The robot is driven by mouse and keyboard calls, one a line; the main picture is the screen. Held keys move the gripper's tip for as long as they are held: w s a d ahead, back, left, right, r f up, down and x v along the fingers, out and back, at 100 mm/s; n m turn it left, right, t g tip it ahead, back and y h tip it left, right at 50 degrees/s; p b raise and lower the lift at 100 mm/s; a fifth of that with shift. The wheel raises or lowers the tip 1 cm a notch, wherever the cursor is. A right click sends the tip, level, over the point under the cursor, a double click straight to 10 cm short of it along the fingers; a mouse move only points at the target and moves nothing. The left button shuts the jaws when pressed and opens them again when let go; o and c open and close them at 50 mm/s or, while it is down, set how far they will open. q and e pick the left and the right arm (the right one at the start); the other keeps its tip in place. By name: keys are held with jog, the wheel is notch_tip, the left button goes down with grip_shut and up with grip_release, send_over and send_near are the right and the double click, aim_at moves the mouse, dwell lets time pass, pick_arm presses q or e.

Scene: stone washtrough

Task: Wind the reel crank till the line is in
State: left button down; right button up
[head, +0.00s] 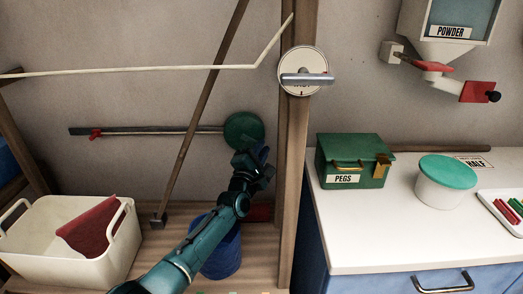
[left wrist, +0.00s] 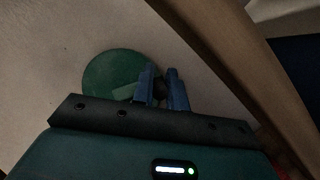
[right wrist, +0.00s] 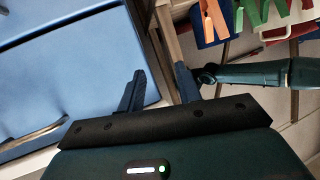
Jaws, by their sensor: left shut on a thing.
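The round green reel (head: 240,129) is on the wall left of the wooden post. It also shows in the left wrist view (left wrist: 112,70), with a lighter green crank arm (left wrist: 124,92) running toward my fingers. My left gripper (head: 263,156) is at the reel's lower right edge. In the left wrist view the left gripper (left wrist: 162,88) is shut on the dark crank knob (left wrist: 159,90). The pale line (head: 150,69) stretches across from the left, then bends up to the post. My right gripper (right wrist: 160,82) is open and empty, seen only in the right wrist view.
A white dial with a grey handle (head: 303,79) sits on the post (head: 291,150). A blue bucket (head: 222,258) stands beneath my left arm, a white basket (head: 90,255) at left. A green pegs box (head: 350,152) and tub (head: 443,188) stand on the white counter at right.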

pick_arm(q)
jog(key=a+m, duration=0.1)
jog(key=m, duration=0.1)
jog(key=f+m+g+p, duration=0.1)
jog(key=m, duration=0.1)
jog(key=a+m+g, duration=0.1)
jog(key=m, duration=0.1)
jog(key=shift+w+a+f+m+p, duration=0.15)
jog(key=shift+w+a+m+p, duration=0.05)
jog(key=shift+a+m+p, duration=0.1)
pick_arm(e)
jog(key=shift+w+a+g, duration=0.25)
jog(key=shift+g, duration=0.05)
jog(key=shift+a+f, duration=0.1)
jog(key=shift+f, duration=0.05)
pick_arm(q)
jog(key=c, duration=1.6)
grip_release()
jog(key=shift+o, duration=1)
jog(key=shift+s+f, duration=0.1)
jog(key=shift+f, duration=0.15)
jog(key=shift+d, duration=0.1)
